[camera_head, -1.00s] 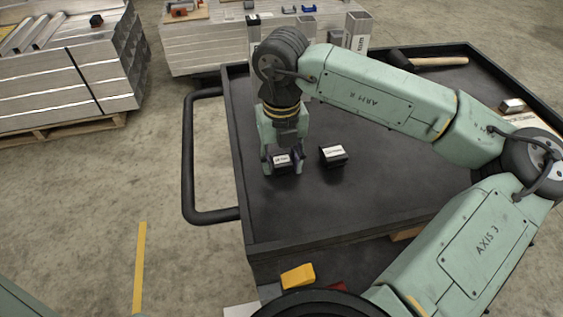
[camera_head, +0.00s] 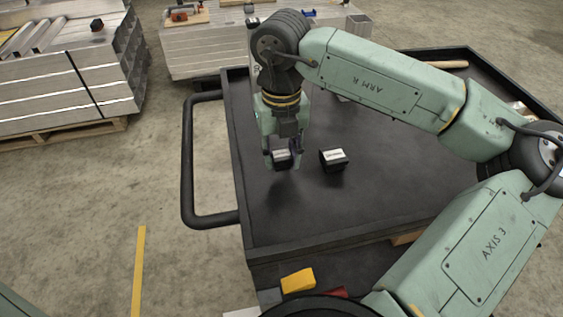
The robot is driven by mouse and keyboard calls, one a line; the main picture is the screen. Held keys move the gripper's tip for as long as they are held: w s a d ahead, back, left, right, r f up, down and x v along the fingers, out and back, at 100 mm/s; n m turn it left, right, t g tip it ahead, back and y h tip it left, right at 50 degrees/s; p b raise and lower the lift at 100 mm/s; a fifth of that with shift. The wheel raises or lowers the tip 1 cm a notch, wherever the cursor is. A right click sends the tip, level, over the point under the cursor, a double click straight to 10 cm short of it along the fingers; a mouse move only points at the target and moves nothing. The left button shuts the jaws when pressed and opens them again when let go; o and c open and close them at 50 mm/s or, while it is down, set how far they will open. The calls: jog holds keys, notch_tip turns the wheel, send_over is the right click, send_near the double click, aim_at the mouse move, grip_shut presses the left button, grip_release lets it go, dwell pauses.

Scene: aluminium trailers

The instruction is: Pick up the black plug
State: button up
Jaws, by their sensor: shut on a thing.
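A black plug (camera_head: 282,159) with a pale label is held in my gripper (camera_head: 282,156), which is shut on it. The plug is lifted a little above the black cart top, and a dark shadow lies below it. A second black plug (camera_head: 333,160) with a white label sits on the cart top just to the right, apart from my gripper. The label text on both is too small to read.
The black cart (camera_head: 320,215) has a raised rim and a handle (camera_head: 188,160) on its left. A hammer handle (camera_head: 440,65) lies at the back. Stacked aluminium profiles (camera_head: 60,85) stand at the back left. The front of the cart top is clear.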

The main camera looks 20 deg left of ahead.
aim_at(282, 153)
notch_tip(282, 153, up, 25)
